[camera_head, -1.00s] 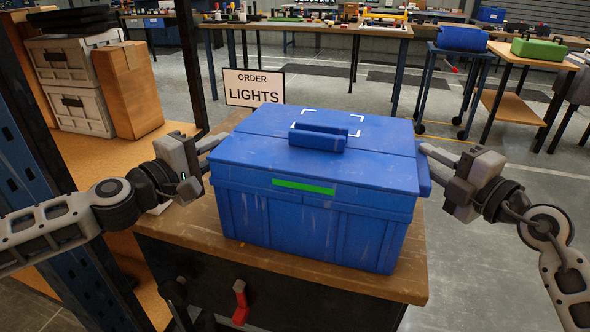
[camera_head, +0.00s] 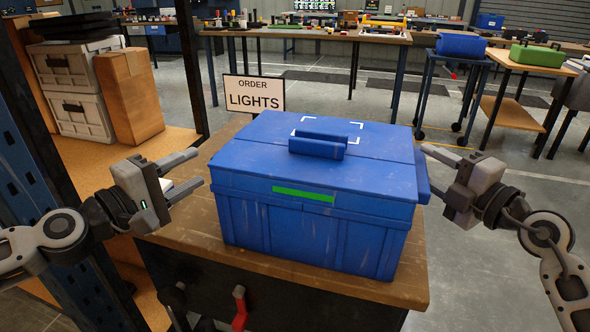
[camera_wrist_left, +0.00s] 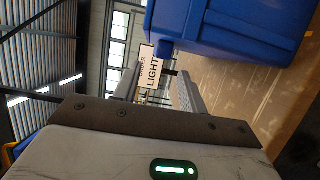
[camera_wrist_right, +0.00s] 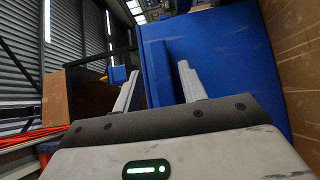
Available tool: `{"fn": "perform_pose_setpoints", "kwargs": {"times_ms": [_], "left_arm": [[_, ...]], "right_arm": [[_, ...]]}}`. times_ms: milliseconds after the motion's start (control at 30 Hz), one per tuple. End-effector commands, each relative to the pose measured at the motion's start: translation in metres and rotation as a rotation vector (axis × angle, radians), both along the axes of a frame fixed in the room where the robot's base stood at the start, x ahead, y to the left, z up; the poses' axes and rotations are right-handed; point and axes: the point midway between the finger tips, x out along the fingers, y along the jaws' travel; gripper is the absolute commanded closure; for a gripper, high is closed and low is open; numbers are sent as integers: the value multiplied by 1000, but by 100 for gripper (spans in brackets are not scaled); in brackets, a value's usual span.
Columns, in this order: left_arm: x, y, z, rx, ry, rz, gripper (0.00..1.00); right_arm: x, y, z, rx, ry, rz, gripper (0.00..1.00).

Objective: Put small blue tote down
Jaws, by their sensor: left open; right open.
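The blue tote (camera_head: 315,225) is closed, with a lid handle and a green label on its front. It sits level on the wooden workbench top (camera_head: 250,262). My left gripper (camera_head: 190,172) is open and empty, a little left of the tote with a gap between them. In the left wrist view the tote (camera_wrist_left: 235,25) lies to one side of the fingers. My right gripper (camera_head: 430,165) is open, close beside the tote's right side. In the right wrist view the tote (camera_wrist_right: 215,60) is right in front of the fingers; I cannot tell whether they touch it.
An "ORDER LIGHTS" sign (camera_head: 254,94) stands behind the tote. A blue rack post (camera_head: 50,190) is near my left arm. Grey bins (camera_head: 72,90) and a cardboard box (camera_head: 130,92) sit on a shelf at left. Open floor (camera_head: 500,230) lies right of the workbench.

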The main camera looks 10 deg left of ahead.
Motion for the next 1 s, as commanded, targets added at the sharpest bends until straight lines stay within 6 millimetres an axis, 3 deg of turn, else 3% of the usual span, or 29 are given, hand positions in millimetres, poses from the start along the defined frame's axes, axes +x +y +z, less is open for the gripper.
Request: {"fn": "perform_pose_setpoints", "kwargs": {"times_ms": [500,867,1000], "left_arm": [[-35,23,-2,1,3,6,58],[-44,27,0,1,0,1,58],[-45,27,1,2,-1,0,58]], "right_arm": [[0,0,0,0,0,0,58],[-1,-1,0,0,0,0,58],[-10,-8,-1,-1,2,-1,58]]}}
